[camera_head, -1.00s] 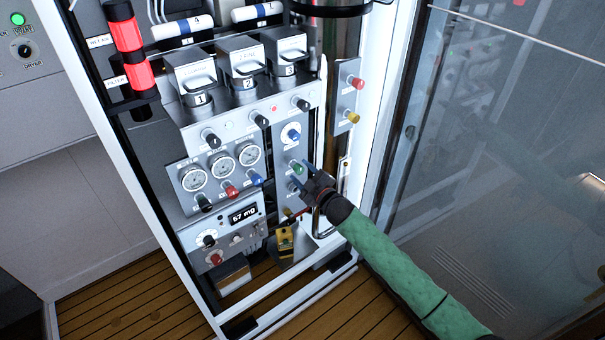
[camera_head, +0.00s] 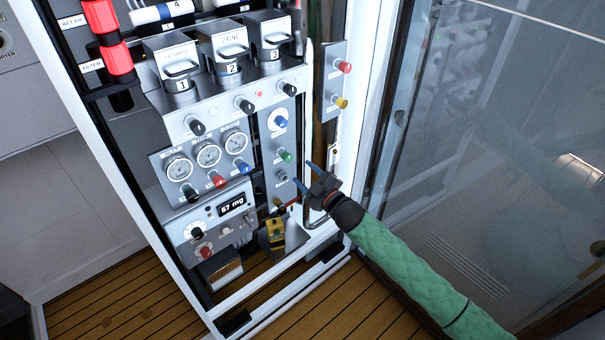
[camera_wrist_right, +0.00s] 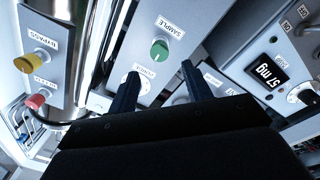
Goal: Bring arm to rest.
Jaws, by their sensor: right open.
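My right arm in a green sleeve comes in from the lower right. My right gripper (camera_head: 302,174) is open and empty in front of the fill panel (camera_head: 258,103). In the head view its two fingers point at the panel, just right of the green SAMPLE knob (camera_head: 286,156). In the right wrist view the fingertips (camera_wrist_right: 160,72) are spread apart, and the green knob (camera_wrist_right: 159,50) shows beyond the gap, not gripped. My left gripper is not in view.
A metal pipe (camera_wrist_right: 105,40) and a side plate with yellow (camera_wrist_right: 28,63) and red knobs (camera_wrist_right: 36,101) are beside the gripper. A small yellow device (camera_head: 275,230) sits below. A glass door (camera_head: 500,120) stands at right. The wooden floor in front looks clear.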

